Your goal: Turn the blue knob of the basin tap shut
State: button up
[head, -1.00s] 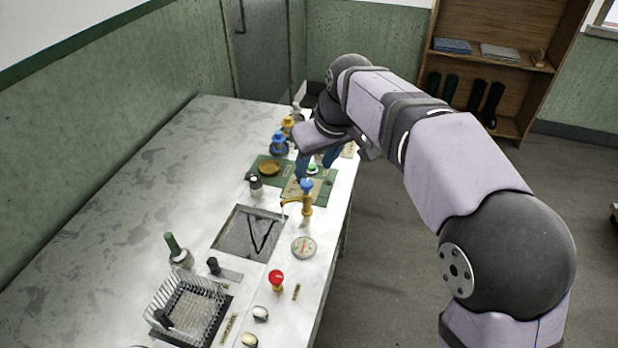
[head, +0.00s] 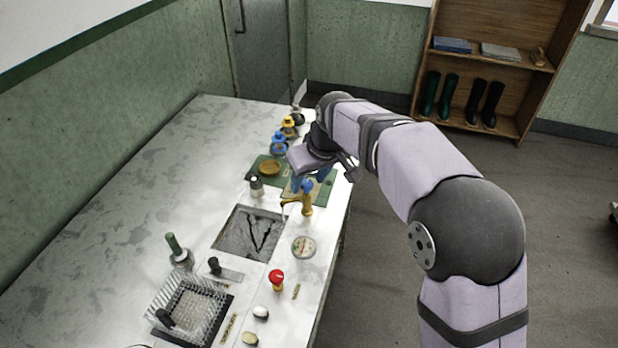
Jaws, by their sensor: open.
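The brass basin tap (head: 307,206) stands at the right edge of the sunken basin (head: 222,240), its spout pointing left over the basin's corner. A thin pale streak, perhaps water, shows below the spout. The blue knob (head: 307,186) sits on top of the tap. My gripper (head: 309,181) is open, pointing down, with its blue fingers close to the knob. In the picture one finger shows on each side of the knob, but I cannot tell whether they are around it or behind it, or touching.
Blue (head: 279,144) and yellow (head: 289,127) lantern-like items stand farther back. A round dial (head: 303,247) and a red knob (head: 277,278) are in front. The table's left side is clear.

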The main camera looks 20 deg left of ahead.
jog(key=c, duration=1)
jog(key=shift+c, duration=0.2)
jog(key=shift+r+m, duration=0.1)
jog(key=shift+m, duration=0.3)
jog(key=m+p, duration=0.1)
jog(key=m+h, duration=0.1)
jog(key=shift+s+a+m+t+p, duration=0.15)
jog(key=shift+a+m+t+p, duration=0.05)
jog(key=shift+m+t+p, duration=0.2)
jog(key=m+h, duration=0.1)
jog(key=m, duration=0.3)
jog(key=m+h+p, duration=0.1)
jog(key=m, duration=0.1)
jog(key=shift+a+t+h, duration=0.25)
jog(key=shift+t+h, duration=0.05)
jog(key=m+p, duration=0.1)
jog(key=m, duration=0.1)
jog(key=m+h+p, duration=0.1)
jog(key=m, duration=0.1)
jog(key=shift+a+r+m+h, duration=0.1)
jog(key=shift+a+m+h, duration=0.1)
jog(key=shift+m+h, duration=0.15)
jog(key=shift+a+m+g+h+p, duration=0.1)
jog(key=shift+m+g+h+p, duration=0.55)
jog(key=shift+m+p, duration=1.1)
jog(key=shift+w, duration=0.2)
